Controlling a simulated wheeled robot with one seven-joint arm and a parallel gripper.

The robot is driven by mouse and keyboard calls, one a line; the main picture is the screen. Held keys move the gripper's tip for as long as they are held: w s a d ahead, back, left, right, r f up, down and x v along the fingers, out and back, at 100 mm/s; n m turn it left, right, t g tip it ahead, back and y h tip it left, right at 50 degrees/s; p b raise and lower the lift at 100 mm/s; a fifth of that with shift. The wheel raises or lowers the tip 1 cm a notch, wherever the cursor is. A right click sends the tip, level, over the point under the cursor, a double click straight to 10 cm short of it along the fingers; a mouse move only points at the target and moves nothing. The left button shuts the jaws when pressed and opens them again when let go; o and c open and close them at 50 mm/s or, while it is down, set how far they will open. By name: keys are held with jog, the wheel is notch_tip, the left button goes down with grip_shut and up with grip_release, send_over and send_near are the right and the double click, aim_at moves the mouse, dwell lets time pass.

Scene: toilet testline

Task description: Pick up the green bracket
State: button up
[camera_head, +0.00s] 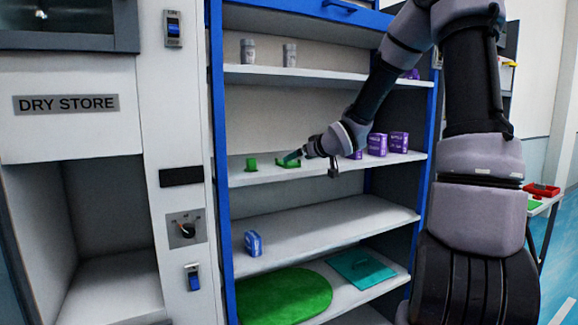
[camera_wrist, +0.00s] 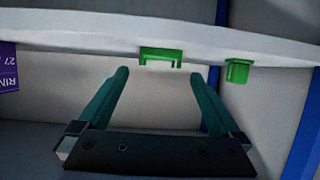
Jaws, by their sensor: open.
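A green bracket (camera_head: 287,163), U-shaped, lies on the middle shelf (camera_head: 255,178) of the blue-framed rack. In the wrist view the bracket (camera_wrist: 160,53) is centred between the fingertips and just past them. My gripper (camera_head: 294,157) reaches in from the right, close to the bracket, and partly overlaps it in the head view. In the wrist view my gripper's fingers (camera_wrist: 163,74) are spread apart with nothing between them. I cannot tell whether a finger touches the bracket.
A second green piece (camera_head: 251,164) stands close beside the bracket, left in the head view and right in the wrist view (camera_wrist: 237,70). Purple boxes (camera_head: 377,144) stand to the right on the same shelf. Grey cans (camera_head: 248,52) stand on the shelf above. A blue box (camera_head: 253,243) sits below.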

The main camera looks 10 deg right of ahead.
aim_at(293, 165)
jog(key=x, duration=0.5)
jog(key=shift+f, duration=0.2)
jog(key=c, duration=1.3)
